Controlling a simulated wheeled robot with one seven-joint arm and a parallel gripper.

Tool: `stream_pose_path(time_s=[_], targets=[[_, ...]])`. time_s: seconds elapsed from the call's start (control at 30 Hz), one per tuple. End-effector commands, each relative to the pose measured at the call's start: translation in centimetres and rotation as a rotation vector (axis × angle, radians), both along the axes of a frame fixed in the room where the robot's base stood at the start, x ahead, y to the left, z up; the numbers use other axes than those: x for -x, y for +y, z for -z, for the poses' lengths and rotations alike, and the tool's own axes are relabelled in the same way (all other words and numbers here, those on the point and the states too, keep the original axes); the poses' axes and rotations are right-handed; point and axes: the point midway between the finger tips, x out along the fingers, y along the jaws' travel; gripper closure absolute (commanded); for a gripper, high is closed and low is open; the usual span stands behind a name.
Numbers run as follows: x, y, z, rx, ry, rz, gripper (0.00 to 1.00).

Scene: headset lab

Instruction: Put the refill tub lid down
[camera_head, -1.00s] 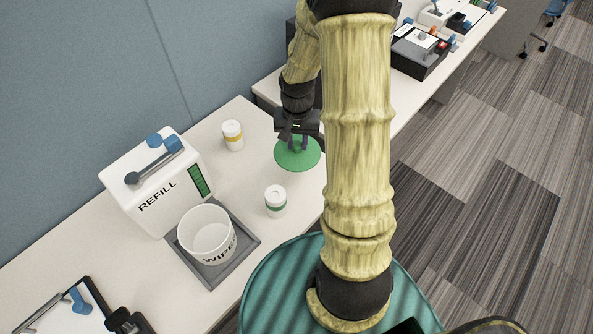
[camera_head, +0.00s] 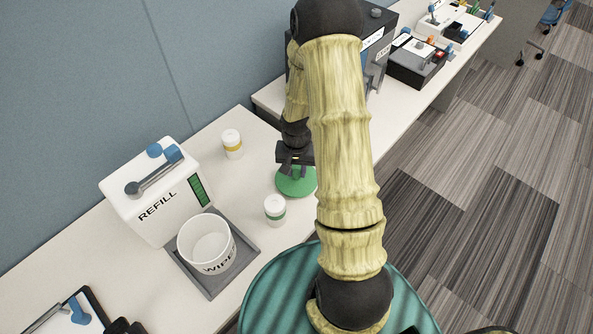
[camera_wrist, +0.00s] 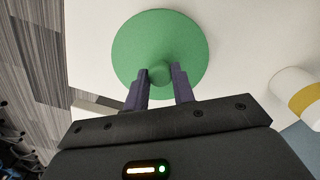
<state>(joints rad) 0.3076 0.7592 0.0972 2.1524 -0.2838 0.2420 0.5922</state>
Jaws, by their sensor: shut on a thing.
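The refill tub lid (camera_head: 296,186) is a round green disc with a knob in its middle. It is at the right part of the near table, and I cannot tell whether it touches the tabletop. My gripper (camera_head: 295,172) is above it. In the wrist view my gripper (camera_wrist: 163,85) has its two fingers shut on the knob of the lid (camera_wrist: 160,40). The open white tub (camera_head: 207,240) marked WIPE stands upright in a grey tray (camera_head: 243,252), left of the lid.
A white REFILL box (camera_head: 155,195) stands behind the tub. A yellow-banded jar (camera_head: 232,143) is behind and left of the lid, and a green-banded jar (camera_head: 275,209) is close in front of it. Bare tabletop lies between the jars.

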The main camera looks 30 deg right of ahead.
Motion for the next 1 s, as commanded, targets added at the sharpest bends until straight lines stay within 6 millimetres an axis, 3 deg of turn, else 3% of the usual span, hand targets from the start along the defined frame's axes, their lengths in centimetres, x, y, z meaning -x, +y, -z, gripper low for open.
stream_pose_path(time_s=[0.1,0.47,0.5,0.6,1.0], targets=[[0.00,0.06,1.07,-0.001,0.001,0.000,0.97],[0.00,0.02,1.46,0.001,-0.001,0.000,0.97],[-0.01,0.02,1.47,0.001,-0.001,0.000,0.73],[-0.01,0.02,1.39,0.001,-0.001,0.000,0.53],[-0.02,0.02,0.88,0.000,-0.001,0.000,0.53]])
